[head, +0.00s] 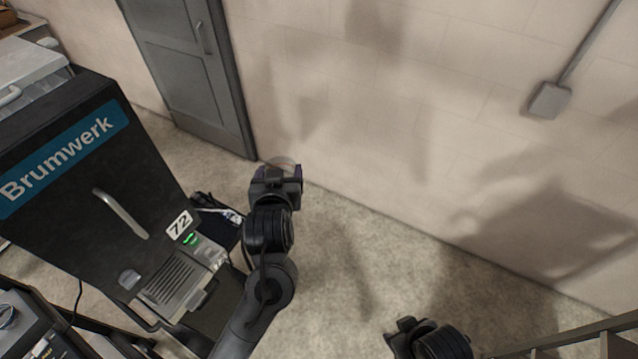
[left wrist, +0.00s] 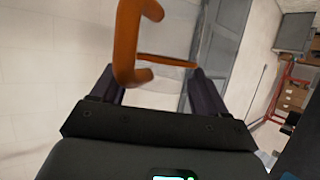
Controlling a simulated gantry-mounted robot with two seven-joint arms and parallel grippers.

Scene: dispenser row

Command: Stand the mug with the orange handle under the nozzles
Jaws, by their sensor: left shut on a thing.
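The mug with the orange handle is in my left gripper (head: 278,172). In the left wrist view its thick orange handle (left wrist: 126,45) stands up in front of the fingers, with an orange band and a clear, see-through body between the purple fingers. In the head view only a faint clear rim (head: 284,160) shows beyond the fingertips. The gripper is shut on the mug, in the air to the right of the black dispenser (head: 75,165). I cannot make out the nozzles. My right gripper (head: 400,330) is at the bottom edge, its fingers unclear.
The dispenser marked Brumwerk has a metal handle (head: 120,213), a label 72 (head: 180,224) and a slatted grille (head: 172,281). Another machine (head: 30,325) stands at the lower left. A grey door (head: 190,70) and a pale wall lie behind. The floor right of my left arm is clear.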

